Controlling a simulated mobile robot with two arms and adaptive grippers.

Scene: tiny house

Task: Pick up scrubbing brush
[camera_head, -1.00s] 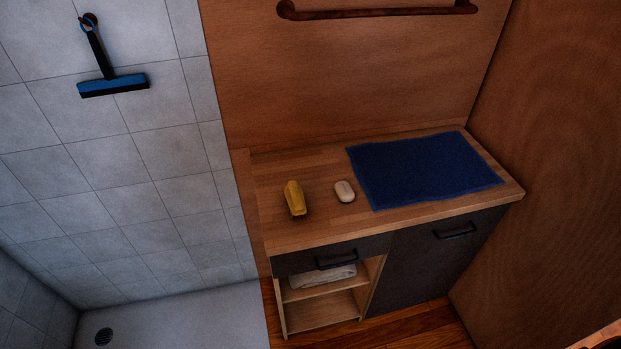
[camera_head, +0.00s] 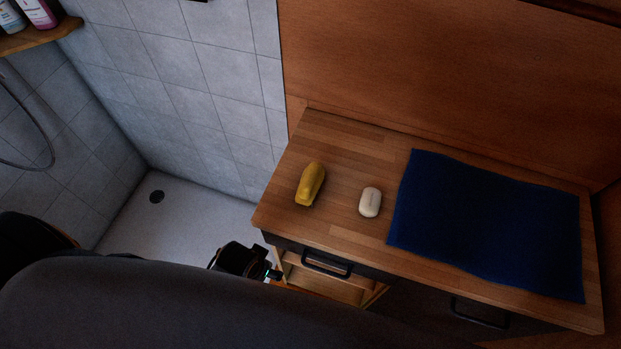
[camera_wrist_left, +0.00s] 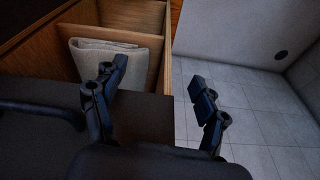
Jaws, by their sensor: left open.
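The scrubbing brush (camera_head: 311,184) appears to be the yellow block-shaped thing lying on the left part of the wooden counter (camera_head: 340,148) in the head view. Its bristles are not visible. My left gripper (camera_wrist_left: 158,76) is open and empty in the wrist view, its dark fingers spread apart. It is in front of the cabinet, with the open shelf and shower floor beyond it. In the head view, a dark part of my left arm's end shows below the counter's front left edge. The brush is not in the wrist view. My right gripper is not in view.
A white soap bar (camera_head: 370,202) lies right of the brush. A blue towel (camera_head: 485,225) covers the counter's right part. A drawer handle (camera_head: 327,264) sticks out in front. A folded towel (camera_wrist_left: 98,60) is on the shelf. Bottles (camera_head: 38,12) stand on a corner shelf.

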